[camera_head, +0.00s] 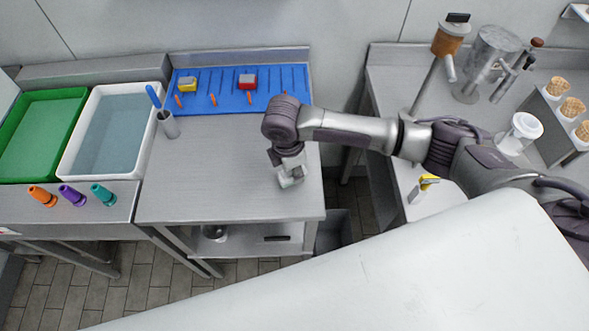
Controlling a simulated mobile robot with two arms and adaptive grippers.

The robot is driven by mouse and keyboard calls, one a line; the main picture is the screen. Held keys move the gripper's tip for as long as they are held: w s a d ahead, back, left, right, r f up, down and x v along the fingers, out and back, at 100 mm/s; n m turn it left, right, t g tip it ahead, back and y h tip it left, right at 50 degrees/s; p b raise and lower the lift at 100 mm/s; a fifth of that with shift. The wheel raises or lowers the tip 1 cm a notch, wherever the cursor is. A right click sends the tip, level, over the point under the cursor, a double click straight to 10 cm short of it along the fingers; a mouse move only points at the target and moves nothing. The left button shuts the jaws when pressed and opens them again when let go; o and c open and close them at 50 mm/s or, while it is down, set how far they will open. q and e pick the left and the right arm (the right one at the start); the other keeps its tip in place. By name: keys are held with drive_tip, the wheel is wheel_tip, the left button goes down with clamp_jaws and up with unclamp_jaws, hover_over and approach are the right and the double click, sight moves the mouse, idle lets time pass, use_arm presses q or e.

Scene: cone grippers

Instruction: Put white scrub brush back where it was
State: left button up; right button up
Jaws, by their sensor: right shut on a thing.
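My right gripper (287,164) reaches in from the right and points down over the steel table (215,180), near its right edge. It is shut on the white scrub brush (291,179), a small pale block at the fingertips. The wrist and fingers hide part of it. I cannot tell whether the brush touches the table. A blue rack (222,88) with dark slots lies along the back of the table. A yellow-topped brush (187,83) and a red-topped brush (247,82) sit on it. My left gripper is not in view.
A grey cup (169,125) holding a blue-handled tool stands at the table's left. Further left are a white basin (72,165) and a green basin (15,178), with coloured nozzles (72,195) in front. The table's middle is clear. My forearm crosses the gap to the right counter.

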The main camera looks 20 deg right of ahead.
drive_tip(key=shift+f, duration=0.65)
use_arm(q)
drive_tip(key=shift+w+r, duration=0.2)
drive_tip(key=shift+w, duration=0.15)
use_arm(e)
drive_tip(key=shift+f, duration=0.2)
drive_tip(key=o, duration=1.1)
drive_tip(key=shift+r, duration=0.5)
use_arm(q)
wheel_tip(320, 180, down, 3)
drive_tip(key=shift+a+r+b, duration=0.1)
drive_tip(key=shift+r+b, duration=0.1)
drive_tip(key=shift+b, duration=1.05)
use_arm(e)
drive_tip(key=r, duration=0.3)
drive_tip(key=a+r, duration=0.1)
drive_tip(key=r, duration=0.7)
drive_tip(key=shift+s+a+r, duration=0.1)
drive_tip(key=shift+a+r, duration=0.05)
drive_tip(key=shift+a, duration=0.05)
